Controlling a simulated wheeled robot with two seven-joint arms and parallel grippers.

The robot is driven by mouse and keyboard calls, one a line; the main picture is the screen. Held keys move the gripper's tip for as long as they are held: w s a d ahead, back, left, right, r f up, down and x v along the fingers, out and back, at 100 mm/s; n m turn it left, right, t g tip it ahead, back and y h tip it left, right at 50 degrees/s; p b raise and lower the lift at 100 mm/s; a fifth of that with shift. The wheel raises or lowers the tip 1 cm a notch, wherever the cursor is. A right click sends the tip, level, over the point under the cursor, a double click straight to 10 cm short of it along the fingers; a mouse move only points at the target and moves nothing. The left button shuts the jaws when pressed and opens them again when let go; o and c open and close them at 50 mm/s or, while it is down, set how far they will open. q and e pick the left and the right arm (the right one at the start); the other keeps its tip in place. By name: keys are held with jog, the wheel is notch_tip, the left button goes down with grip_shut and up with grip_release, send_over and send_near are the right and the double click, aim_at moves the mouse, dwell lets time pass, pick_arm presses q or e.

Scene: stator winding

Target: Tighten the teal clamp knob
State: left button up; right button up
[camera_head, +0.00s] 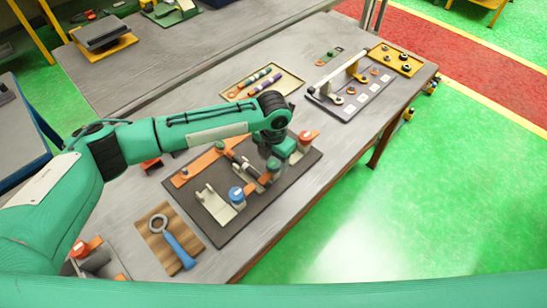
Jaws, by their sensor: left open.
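A dark board (220,226) on the grey table carries a clamp fixture with light metal brackets and orange bars. A teal knob (273,165) sits near its middle, partly hidden by my left gripper. A blue knob (236,193) is at its front left, and a red knob (307,137) at its right end. My left arm reaches in from the left over the board. My left gripper (272,161) points down and is open, close over the teal knob. I cannot tell whether its fingers touch the knob. My right gripper is out of view.
A blue-handled ring wrench (178,246) lies on a wooden board (156,239) at the front left. Behind the fixture is a tan tray (288,91) with coloured rods. Another dark board (345,110) with a white bar and a yellow tray (393,57) are farther right.

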aim_at(273, 162)
pick_arm(q)
jog(key=shift+r, duration=0.4)
notch_tip(273, 162, up, 13)
jog(key=b, duration=0.3)
jog(key=shift+b, duration=0.35)
